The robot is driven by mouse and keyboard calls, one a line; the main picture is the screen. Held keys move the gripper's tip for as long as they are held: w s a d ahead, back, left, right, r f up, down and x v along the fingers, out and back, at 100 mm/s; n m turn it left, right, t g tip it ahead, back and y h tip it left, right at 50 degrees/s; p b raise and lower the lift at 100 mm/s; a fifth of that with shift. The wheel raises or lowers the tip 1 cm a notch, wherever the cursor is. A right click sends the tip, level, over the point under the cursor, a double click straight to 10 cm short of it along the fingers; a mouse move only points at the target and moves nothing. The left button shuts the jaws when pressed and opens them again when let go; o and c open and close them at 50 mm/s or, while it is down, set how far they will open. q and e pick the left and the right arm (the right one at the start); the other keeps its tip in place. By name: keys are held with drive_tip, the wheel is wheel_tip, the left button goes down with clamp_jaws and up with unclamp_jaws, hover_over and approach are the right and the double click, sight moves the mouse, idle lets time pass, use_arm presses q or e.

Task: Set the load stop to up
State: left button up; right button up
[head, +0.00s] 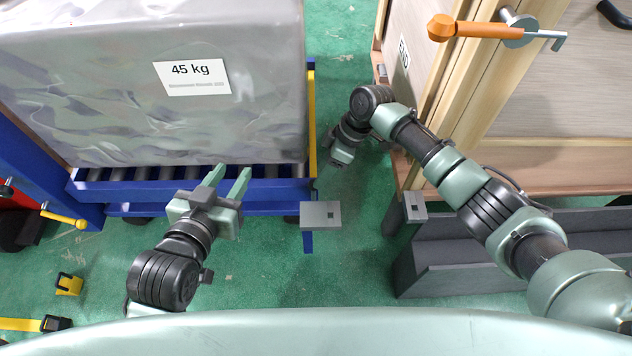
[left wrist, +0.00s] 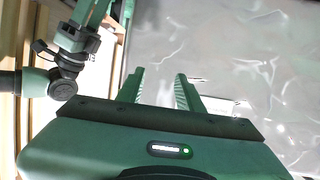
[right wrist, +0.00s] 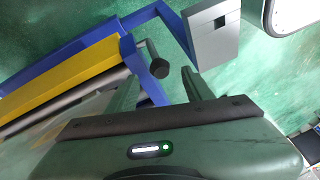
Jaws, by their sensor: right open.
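A yellow bar (head: 312,115) runs along the right end of the blue roller conveyor (head: 265,193); I take it to be the load stop. In the right wrist view the yellow bar (right wrist: 68,78) shows at left, with a short lever with a black knob (right wrist: 159,68) by the blue frame. My right gripper (head: 332,168) is beside the conveyor's right end, small in the head view. Its jaws (right wrist: 160,88) are open, with the knob seen between and beyond the fingertips; contact cannot be told. My left gripper (head: 228,178) is open and empty before the wrapped load.
A silver wrapped load (head: 150,90) marked 45 kg sits on the conveyor. A grey box (head: 320,214) stands at the conveyor's front right corner. A wooden cabinet (head: 560,100) with an orange handle (head: 465,28) stands at right. Green floor (head: 340,270) is clear between.

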drive_tip(key=shift+b+x, duration=1)
drive_tip(key=shift+x, duration=0.25)
drive_tip(key=shift+b+x, duration=0.9)
drive_tip(key=shift+x, duration=0.1)
use_arm(q)
wheel_tip(320, 180, up, 18)
drive_tip(key=s+d+t+h, duration=0.1)
drive_tip(key=d+t+h, duration=0.1)
drive_tip(key=t, duration=0.9)
drive_tip(key=shift+s+h, duration=0.25)
drive_tip(key=shift+h, duration=0.65)
drive_tip(key=shift+d, duration=0.1)
use_arm(e)
clamp_jaws()
